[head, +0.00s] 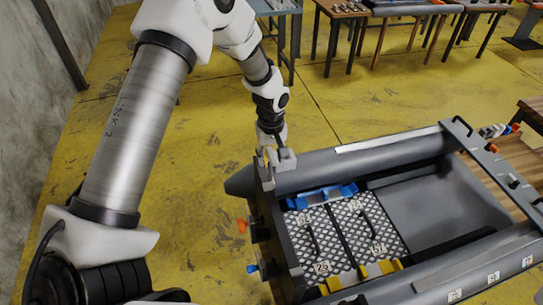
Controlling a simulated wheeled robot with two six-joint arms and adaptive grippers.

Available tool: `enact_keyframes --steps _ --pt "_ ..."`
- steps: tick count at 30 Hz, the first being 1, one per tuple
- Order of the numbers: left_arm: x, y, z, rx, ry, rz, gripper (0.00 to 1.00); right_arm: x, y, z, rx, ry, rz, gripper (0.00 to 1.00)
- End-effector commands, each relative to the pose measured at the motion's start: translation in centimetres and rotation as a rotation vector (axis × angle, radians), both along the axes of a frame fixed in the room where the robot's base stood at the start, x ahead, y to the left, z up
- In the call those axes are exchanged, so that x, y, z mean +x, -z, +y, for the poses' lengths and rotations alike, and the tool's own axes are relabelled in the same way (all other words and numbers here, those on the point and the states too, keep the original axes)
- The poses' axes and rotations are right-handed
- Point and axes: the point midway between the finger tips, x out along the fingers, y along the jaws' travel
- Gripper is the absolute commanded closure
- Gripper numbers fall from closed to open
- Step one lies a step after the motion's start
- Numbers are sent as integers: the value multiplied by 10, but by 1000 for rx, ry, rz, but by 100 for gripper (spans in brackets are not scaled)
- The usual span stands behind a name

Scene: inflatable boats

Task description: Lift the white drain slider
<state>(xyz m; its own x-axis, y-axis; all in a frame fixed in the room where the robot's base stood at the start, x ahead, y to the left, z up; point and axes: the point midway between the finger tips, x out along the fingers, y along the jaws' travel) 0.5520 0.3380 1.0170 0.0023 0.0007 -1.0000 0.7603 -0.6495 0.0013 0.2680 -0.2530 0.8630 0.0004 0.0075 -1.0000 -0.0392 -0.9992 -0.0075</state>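An orange fitting (242,226) and a blue fitting (252,268) stick out from that outer face. My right gripper is not in view.
Inside the boat are a patterned metal floor plate (330,228), a blue bracket (322,195) and yellow brackets (362,274). A dark crossbar (495,168) spans the boat at right. Tables (345,8) with small parts stand behind. The yellow floor left of the boat is clear.

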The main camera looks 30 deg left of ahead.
Motion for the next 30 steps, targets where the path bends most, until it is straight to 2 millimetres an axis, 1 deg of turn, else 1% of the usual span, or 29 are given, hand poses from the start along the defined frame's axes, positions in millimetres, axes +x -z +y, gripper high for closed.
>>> enact_keyframes --steps 8,11,15,24,27,30 --pt "0 -1 0 0 0 1 50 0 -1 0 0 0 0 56" --pt "0 -10 0 0 0 1 50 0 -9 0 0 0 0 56" --pt "-1 -28 0 0 0 1 50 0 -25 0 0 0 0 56" --pt "-1 -64 0 -1 0 2 50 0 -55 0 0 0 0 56" --pt "-1 -71 0 -1 0 2 50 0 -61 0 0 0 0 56" --pt "-1 -70 0 0 0 3 50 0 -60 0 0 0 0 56"
